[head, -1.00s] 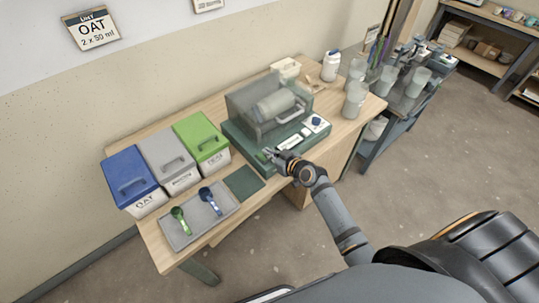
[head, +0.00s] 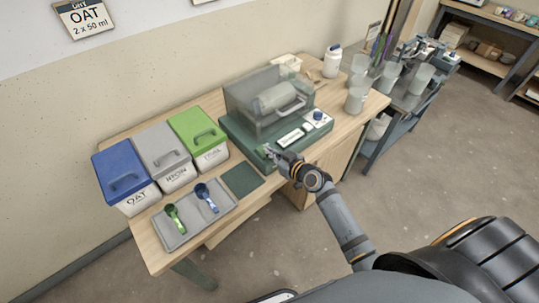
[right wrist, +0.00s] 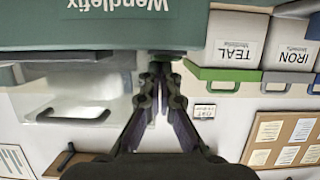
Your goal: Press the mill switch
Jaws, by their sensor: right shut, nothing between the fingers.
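The mill (head: 238,128) stands on the wooden table with a dark green base and a clear cover over a pale drum (head: 275,98). A blue knob (head: 318,115) and a white panel sit on the right part of its base. My right gripper (head: 270,152) is shut and empty at the front left edge of the base. The wrist view, upside down, shows the closed fingertips (right wrist: 160,72) close to the green base (right wrist: 100,27); I cannot tell whether they touch it. The switch is not clearly visible and may be hidden by the fingers. My left gripper is out of view.
Blue, grey and green-lidded bins (head: 165,158) stand left of the mill. A grey tray (head: 180,240) with green and blue scoops lies in front of them, beside a dark green mat (head: 243,180). Clear cups (head: 355,100) and a white bottle (head: 332,62) stand at the right.

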